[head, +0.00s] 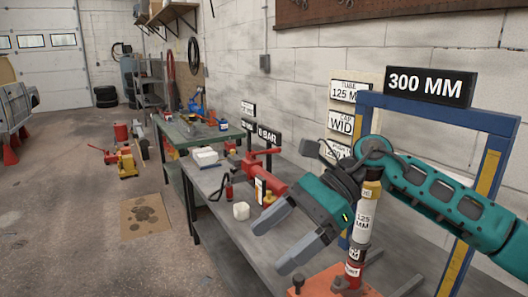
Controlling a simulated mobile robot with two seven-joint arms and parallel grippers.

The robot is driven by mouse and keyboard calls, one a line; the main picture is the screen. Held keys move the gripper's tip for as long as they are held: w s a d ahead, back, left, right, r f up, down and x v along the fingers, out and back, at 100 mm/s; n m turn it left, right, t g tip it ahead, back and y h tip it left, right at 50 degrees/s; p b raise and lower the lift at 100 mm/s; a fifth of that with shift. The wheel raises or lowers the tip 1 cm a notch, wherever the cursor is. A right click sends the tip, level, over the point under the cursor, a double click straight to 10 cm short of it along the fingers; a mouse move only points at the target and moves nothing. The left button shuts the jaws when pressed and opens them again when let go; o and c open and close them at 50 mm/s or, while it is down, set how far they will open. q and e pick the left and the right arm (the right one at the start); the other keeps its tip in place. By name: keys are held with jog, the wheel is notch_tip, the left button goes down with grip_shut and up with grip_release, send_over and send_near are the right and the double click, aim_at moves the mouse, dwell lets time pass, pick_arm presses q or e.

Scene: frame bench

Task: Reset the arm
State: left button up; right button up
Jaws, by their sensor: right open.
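My right arm (450,205) is teal and comes in from the right edge, over the bench. Its right gripper (274,246) has two grey fingers spread apart with nothing visible between them. It points down and to the left over the grey bench top. My left gripper is not in view.
A blue frame (490,165) with a 300 MM sign (430,87) stands around the arm's side. A green table (215,136) stands behind. The floor at left is mostly open.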

jog(key=s+a+m+y, duration=0.2)
jog(key=a+m+y, duration=0.4)
jog(key=m+y, duration=0.1)
jog(key=w+d+f+n+t+h, duration=0.1)
jog(key=d+f+n+t+h, duration=0.25)
jog(key=f+n+t, duration=0.55)
jog(key=w+d+f+n+t+h, duration=0.15)
jog(key=d+n+t, duration=0.3)
jog(key=n, duration=0.95)
jog(key=w+d+f+n+t+h, duration=0.1)
jog(key=d+f+n+t+h, duration=0.25)
jog(key=f+n+t, duration=0.55)
jog(key=s+d+f+m+g+h, duration=0.3)
jog(key=s+d+f+m, duration=0.1)
jog(key=s+f, duration=0.3)
jog(key=s+d+f+m+g+h, duration=0.4)
jog(key=s+d+f+m, duration=0.1)
jog(key=s+f, duration=0.3)
jog(key=shift+d+f+m, duration=0.25)
jog(key=shift+d+m, duration=0.05)
jog(key=shift+d, duration=0.15)
jog(key=shift+g, duration=0.25)
